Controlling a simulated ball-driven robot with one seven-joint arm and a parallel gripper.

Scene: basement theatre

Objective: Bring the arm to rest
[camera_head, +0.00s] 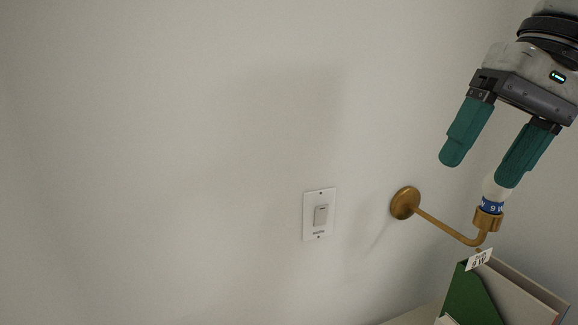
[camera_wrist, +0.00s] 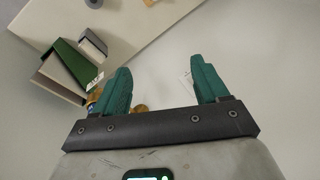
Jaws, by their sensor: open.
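My gripper (camera_head: 480,162) is at the upper right of the head view, with its two green fingers spread apart and nothing between them. It points down and to the left, in front of the pale wall. In the wrist view my gripper (camera_wrist: 165,80) also shows open and empty. Its right finger in the head view overlaps the top of a white bulb (camera_head: 492,188) set in a brass wall fixture (camera_head: 448,230); I cannot tell whether they touch. The bulb has a blue band with printing. The arm behind the gripper is mostly out of view.
A white wall switch (camera_head: 320,214) is left of the fixture. Below the fixture stand a green folder (camera_head: 468,292) and a grey holder (camera_head: 515,290) with a small tag (camera_head: 479,260). A pale surface (camera_wrist: 150,35) shows in the wrist view. The wall at left is bare.

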